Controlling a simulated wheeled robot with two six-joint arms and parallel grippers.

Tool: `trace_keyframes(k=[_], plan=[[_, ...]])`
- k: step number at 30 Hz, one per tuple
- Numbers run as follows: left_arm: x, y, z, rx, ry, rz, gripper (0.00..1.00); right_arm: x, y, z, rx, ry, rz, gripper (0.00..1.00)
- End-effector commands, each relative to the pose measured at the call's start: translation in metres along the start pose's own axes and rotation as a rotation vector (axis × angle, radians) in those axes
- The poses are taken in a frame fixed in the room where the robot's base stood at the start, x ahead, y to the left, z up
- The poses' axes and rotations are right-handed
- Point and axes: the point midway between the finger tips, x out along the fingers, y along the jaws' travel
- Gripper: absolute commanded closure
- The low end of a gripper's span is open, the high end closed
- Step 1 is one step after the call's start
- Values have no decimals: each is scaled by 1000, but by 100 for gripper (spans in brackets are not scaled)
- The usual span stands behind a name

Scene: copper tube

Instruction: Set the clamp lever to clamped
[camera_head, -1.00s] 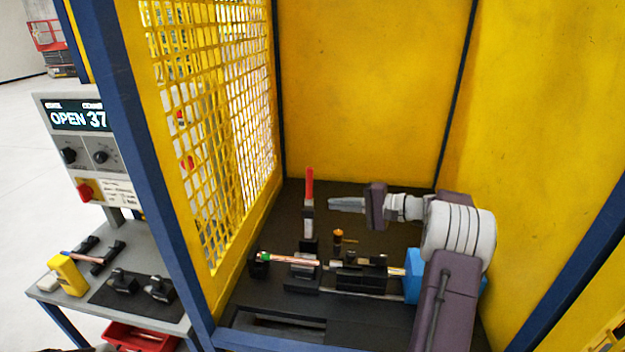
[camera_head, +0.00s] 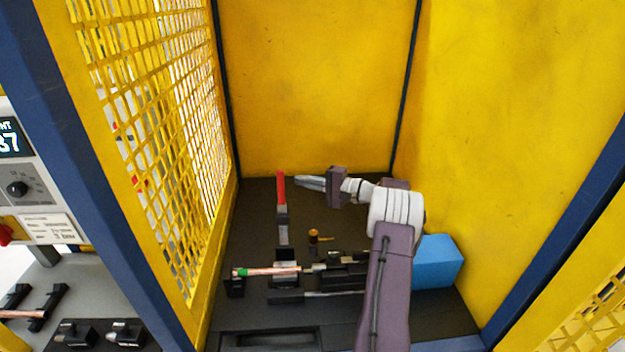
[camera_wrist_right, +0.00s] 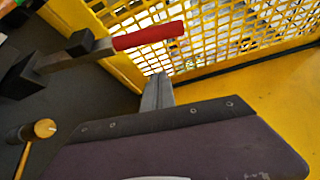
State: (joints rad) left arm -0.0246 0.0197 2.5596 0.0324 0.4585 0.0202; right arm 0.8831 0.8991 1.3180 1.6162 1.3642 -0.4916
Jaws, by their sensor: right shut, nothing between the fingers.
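The clamp lever stands upright in the head view, with a red handle (camera_head: 281,188) on a grey metal arm (camera_head: 282,226) above the black clamp base (camera_head: 286,272). In the right wrist view the red handle (camera_wrist_right: 148,36) lies across the top. My right gripper (camera_head: 298,180) is shut and empty, just right of the upper handle, its fingers pointing left. Its fingers show in the wrist view (camera_wrist_right: 157,88) below the handle, seemingly apart from it; contact is hard to tell. A copper tube (camera_head: 265,271) with a green mark lies through the clamp. My left gripper is out of view.
A small brass-headed part (camera_head: 314,237) stands right of the lever; it also shows in the wrist view (camera_wrist_right: 44,129). A blue block (camera_head: 437,262) sits at the right. Yellow mesh (camera_head: 150,130) closes the left side, and yellow panels stand behind and right.

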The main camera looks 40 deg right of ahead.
Motion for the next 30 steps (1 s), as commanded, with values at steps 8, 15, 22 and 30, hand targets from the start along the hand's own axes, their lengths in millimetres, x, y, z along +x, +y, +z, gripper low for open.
trace_keyframes(k=[8, 15, 22, 30], plan=[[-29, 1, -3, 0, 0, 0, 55, 45, -5, 8, 4, 1, 1, 100], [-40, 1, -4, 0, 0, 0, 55, 36, -2, 33, 2, 1, 1, 100], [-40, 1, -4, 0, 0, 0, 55, 34, 0, 38, -1, 2, 0, 100], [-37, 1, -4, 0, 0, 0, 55, 33, 1, 37, -5, 1, -3, 100]])
